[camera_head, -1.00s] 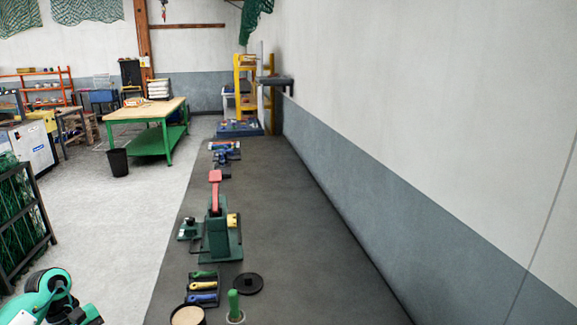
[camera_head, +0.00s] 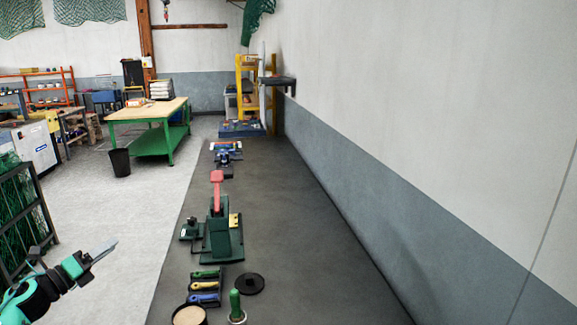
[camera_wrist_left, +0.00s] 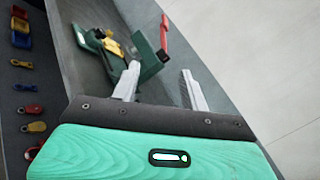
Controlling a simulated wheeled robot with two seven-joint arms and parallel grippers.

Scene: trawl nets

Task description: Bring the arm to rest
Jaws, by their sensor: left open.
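My left arm comes in at the lower left of the head view. Its gripper (camera_head: 108,248) is over the pale floor, left of the dark bench (camera_head: 290,220). In the left wrist view the two grey fingers (camera_wrist_left: 160,72) stand apart with nothing held between them. Beyond them lies the bench with a green press with a red handle (camera_wrist_left: 148,48). My right gripper is in neither view.
The green press (camera_head: 222,238) stands on the bench. A netting rack (camera_head: 22,215) stands at left. Floor between is clear.

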